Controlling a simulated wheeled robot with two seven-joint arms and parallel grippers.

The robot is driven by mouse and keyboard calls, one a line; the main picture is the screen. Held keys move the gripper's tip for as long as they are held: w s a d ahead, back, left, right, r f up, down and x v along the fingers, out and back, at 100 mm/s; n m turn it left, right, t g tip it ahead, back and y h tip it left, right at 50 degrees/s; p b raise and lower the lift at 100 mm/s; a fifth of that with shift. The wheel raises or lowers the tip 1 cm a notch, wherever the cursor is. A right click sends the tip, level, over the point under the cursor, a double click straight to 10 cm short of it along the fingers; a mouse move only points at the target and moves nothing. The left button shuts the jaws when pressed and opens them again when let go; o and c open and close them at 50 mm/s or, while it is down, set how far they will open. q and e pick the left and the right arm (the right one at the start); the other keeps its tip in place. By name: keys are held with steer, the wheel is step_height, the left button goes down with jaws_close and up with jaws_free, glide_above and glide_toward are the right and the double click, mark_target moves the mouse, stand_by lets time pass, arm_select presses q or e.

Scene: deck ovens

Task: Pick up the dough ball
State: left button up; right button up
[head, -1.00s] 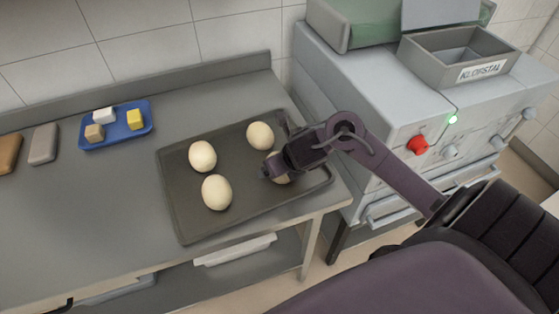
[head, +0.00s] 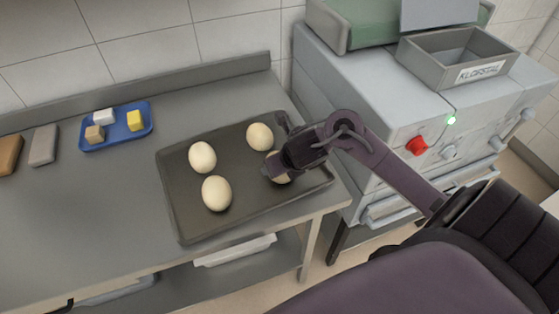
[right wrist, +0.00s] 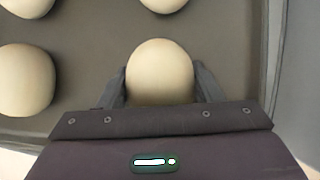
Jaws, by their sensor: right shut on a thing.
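A pale dough ball (right wrist: 160,72) sits between the two fingers of my right gripper (right wrist: 160,88) in the right wrist view. The fingers are shut on it, one at each side. In the head view this ball (head: 281,178) is mostly hidden behind my right gripper (head: 276,166), at the right part of the dark tray (head: 180,222). I cannot tell whether it still touches the tray. Three other dough balls lie on the tray: one at the back (head: 260,136), one at the left (head: 202,157) and one at the front (head: 216,193). My left gripper is not in view.
A blue tray (head: 118,139) with small white, yellow and tan blocks lies at the left on the steel table (head: 95,215). A grey block (head: 43,145) and a brown block (head: 9,154) lie beside it. The oven (head: 385,125) stands right of the table, with a grey bin (head: 430,70) on top.

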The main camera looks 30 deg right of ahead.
step_height(320, 180, up, 19)
steer(key=p, duration=1)
steer(key=shift+r, duration=0.2)
